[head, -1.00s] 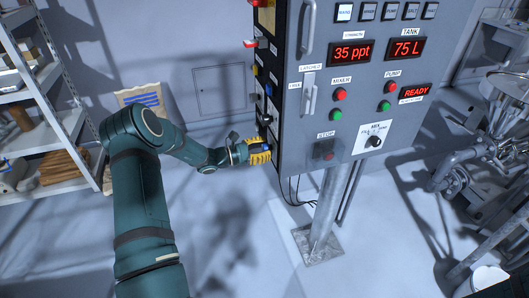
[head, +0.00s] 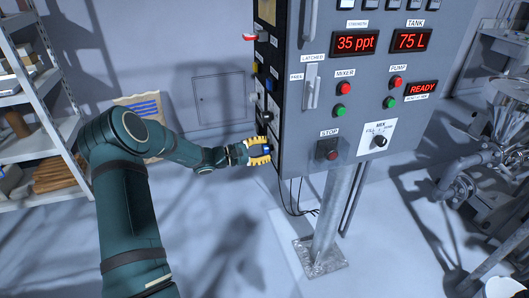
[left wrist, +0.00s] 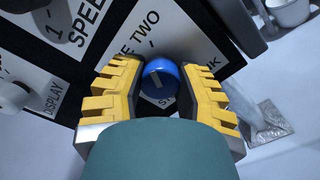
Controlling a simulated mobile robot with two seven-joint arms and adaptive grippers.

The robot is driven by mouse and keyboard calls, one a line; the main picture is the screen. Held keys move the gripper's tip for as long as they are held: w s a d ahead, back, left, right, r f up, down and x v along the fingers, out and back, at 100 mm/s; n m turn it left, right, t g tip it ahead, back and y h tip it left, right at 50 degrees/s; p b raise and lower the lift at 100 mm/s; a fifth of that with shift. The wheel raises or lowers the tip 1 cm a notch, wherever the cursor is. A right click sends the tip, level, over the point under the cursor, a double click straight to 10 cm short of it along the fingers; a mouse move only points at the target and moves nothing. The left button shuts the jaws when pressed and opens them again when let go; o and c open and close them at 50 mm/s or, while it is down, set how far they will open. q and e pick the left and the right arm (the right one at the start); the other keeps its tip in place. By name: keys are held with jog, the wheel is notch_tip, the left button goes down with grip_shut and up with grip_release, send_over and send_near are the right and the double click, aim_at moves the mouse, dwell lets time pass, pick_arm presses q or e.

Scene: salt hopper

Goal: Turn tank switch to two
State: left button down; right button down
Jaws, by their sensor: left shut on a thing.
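The tank switch is a round blue knob (left wrist: 160,80) with a pale pointer line, on a white label plate (left wrist: 158,30). The plate reads "TWO" above the knob, and the rest of its lettering is partly covered. My left gripper (left wrist: 162,88) has its yellow fingers closed on both sides of the knob. In the head view my left gripper (head: 262,151) is at the lower left side face of the grey control cabinet (head: 300,150). The knob is mostly hidden there by the fingers. My right gripper is not in view.
The cabinet stands on a metal post (head: 330,210). A shelf rack (head: 45,150) is at the left and steel machinery (head: 485,140) at the right. The floor below my arm is clear.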

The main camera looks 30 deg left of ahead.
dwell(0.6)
pick_arm(q)
jog(key=c, duration=0.6)
grip_release()
jog(key=v, duration=1.2)
